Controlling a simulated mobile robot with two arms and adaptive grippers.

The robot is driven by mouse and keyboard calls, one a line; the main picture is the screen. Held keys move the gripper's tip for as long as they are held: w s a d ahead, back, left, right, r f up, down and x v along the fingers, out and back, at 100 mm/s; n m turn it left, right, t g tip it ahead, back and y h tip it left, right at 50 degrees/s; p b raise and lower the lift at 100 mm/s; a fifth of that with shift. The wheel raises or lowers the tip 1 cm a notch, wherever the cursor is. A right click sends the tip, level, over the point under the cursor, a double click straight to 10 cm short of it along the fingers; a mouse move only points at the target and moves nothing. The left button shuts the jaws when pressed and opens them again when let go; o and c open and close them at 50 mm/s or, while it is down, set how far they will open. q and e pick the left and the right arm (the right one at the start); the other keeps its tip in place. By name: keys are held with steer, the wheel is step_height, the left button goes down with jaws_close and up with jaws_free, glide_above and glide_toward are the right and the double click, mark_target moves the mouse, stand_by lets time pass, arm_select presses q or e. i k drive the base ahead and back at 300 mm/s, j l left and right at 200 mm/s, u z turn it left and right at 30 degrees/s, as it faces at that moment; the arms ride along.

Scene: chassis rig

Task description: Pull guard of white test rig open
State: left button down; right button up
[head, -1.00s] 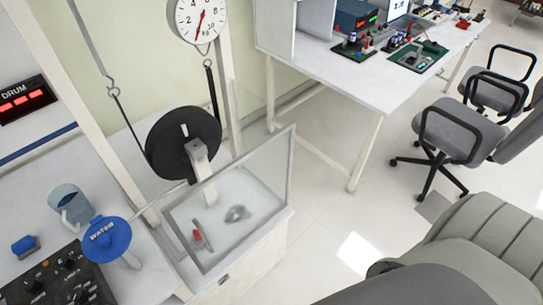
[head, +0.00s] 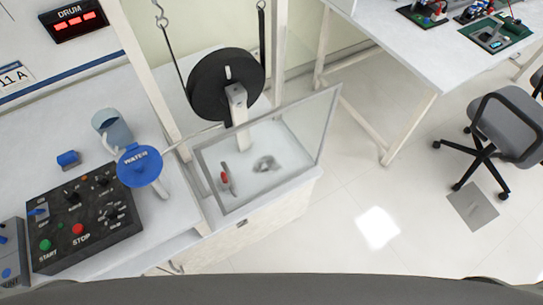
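The white test rig stands on a white bench, with a black drum (head: 226,84) on a pale post between upright white posts. Its guard (head: 270,150) is a clear panel in a grey frame, standing in front of the drum post and reaching toward the right. A small red-handled part (head: 225,178) and a grey metal piece (head: 265,164) show through the panel. I cannot tell for sure whether the guard is shut or partly open. Neither of my grippers is in the head view.
A control box (head: 83,220) with start and stop buttons, a blue WATER disc (head: 139,166) and a clear jug (head: 112,128) sit left of the rig. A second table (head: 400,50) and an office chair (head: 507,127) stand at right.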

mark_target(337, 86)
steer(key=k+l+u, duration=0.25)
steer(key=l, duration=0.25)
steer(key=k+l+u, duration=0.2)
steer(key=l, duration=0.25)
steer(key=k, duration=0.1)
